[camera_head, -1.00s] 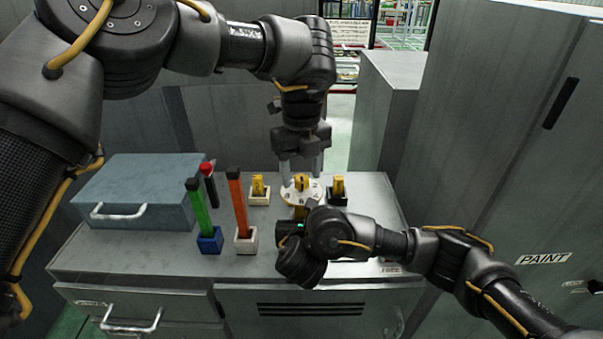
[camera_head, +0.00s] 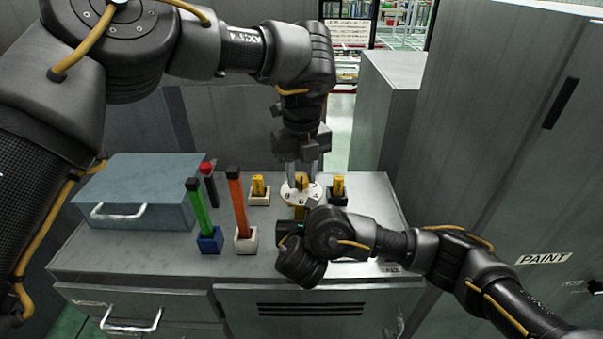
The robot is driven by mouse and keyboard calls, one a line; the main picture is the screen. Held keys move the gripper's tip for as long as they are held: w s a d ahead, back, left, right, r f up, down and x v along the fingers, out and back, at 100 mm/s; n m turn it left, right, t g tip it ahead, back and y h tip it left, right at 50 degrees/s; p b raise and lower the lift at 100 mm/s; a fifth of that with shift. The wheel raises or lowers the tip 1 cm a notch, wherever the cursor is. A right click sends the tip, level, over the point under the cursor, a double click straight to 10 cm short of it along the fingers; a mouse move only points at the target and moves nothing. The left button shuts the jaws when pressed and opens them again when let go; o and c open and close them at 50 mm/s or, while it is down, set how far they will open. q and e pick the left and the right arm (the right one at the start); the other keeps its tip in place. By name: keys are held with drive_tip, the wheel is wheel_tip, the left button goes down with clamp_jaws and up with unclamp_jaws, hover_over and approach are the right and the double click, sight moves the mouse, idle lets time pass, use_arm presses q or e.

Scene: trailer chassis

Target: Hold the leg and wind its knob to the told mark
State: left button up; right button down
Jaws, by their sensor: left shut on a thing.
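The leg (camera_head: 298,212) stands upright on the grey cabinet top, with a white marked dial (camera_head: 288,196) and a yellow knob (camera_head: 301,181) at its upper end. My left gripper (camera_head: 303,184) points straight down from above, its fingers on either side of the knob and shut on it. The marks on the dial are too small to read surely. My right gripper (camera_head: 293,229) is low at the front of the leg; its fingers are mostly hidden behind its own wrist, so its hold on the leg cannot be made out.
Green (camera_head: 198,212) and orange (camera_head: 238,206) sticks stand in blue and white holders at left, a red-topped tool (camera_head: 209,185) behind. A blue-grey case (camera_head: 135,185) lies far left.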

sight(301, 177)
use_arm(q)
drive_tip(key=o, duration=1)
wheel_tip(301, 177, up, 12)
drive_tip(key=shift+r, duration=0.1)
use_arm(e)
drive_tip(key=c, duration=0.8)
unclamp_jaws()
drive_tip(key=shift+o, duration=0.2)
